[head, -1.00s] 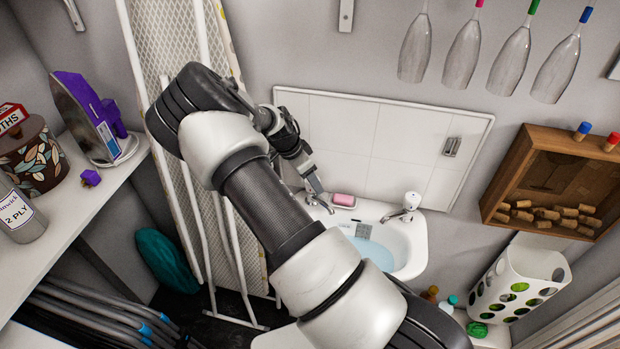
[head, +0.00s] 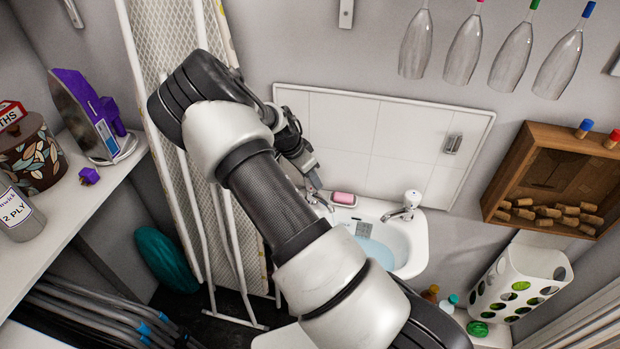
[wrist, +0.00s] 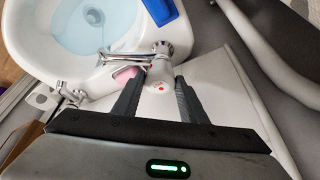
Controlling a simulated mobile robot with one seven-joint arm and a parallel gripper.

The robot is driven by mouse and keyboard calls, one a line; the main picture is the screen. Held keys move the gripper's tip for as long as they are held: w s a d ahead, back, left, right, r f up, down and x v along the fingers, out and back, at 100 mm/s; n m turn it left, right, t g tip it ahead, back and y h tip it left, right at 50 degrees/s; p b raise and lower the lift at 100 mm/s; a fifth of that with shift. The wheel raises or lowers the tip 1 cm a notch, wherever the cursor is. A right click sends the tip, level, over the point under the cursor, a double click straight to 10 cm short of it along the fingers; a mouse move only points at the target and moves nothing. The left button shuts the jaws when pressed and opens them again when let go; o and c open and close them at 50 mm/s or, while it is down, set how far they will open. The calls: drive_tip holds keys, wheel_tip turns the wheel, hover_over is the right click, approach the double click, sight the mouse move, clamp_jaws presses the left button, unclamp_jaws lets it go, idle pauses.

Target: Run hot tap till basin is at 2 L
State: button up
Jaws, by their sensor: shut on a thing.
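The white basin (head: 419,245) stands against the tiled splashback and holds pale blue water (head: 378,252). In the wrist view the basin (wrist: 32,45) and water (wrist: 75,38) fill the upper left. The hot tap is chrome with a white, red-dotted head (wrist: 160,88). My gripper (wrist: 159,82) is shut on this head, one finger on each side. In the head view my gripper (head: 315,186) is at the basin's back left corner, partly hiding the tap. A grey marked plate (head: 363,230) is at the basin's inner back wall; its marks are unreadable. I cannot make out a water stream.
Pink soap (head: 344,198) lies between the hot tap and the other chrome tap (head: 404,206). An ironing board (head: 180,50) leans left of the basin. A wooden cork box (head: 510,170) and white perforated holder (head: 520,275) are at right. A blue object (wrist: 160,10) overlaps the basin rim.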

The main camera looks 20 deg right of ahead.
drive_tip(key=n+b, duration=0.2)
drive_tip(key=n+t+y+b, duration=0.1)
drive_tip(key=n+b, duration=0.1)
drive_tip(key=shift+s+d+f+n+t, duration=0.1)
drive_tip(key=shift+f+n+t, duration=0.05)
drive_tip(key=shift+n+t, duration=0.2)
drive_tip(key=shift+s+d+n+t+y+b, duration=0.1)
drive_tip(key=shift+n+t+y+b, duration=0.4)
drive_tip(key=shift+n+b, duration=1.35)
drive_tip(key=shift+r, duration=0.2)
drive_tip(key=o, duration=1)
drive_tip(key=shift+o, duration=0.2)
drive_tip(key=p+v, duration=0.2)
drive_tip(key=v, duration=1.5)
drive_tip(key=shift+r, duration=0.25)
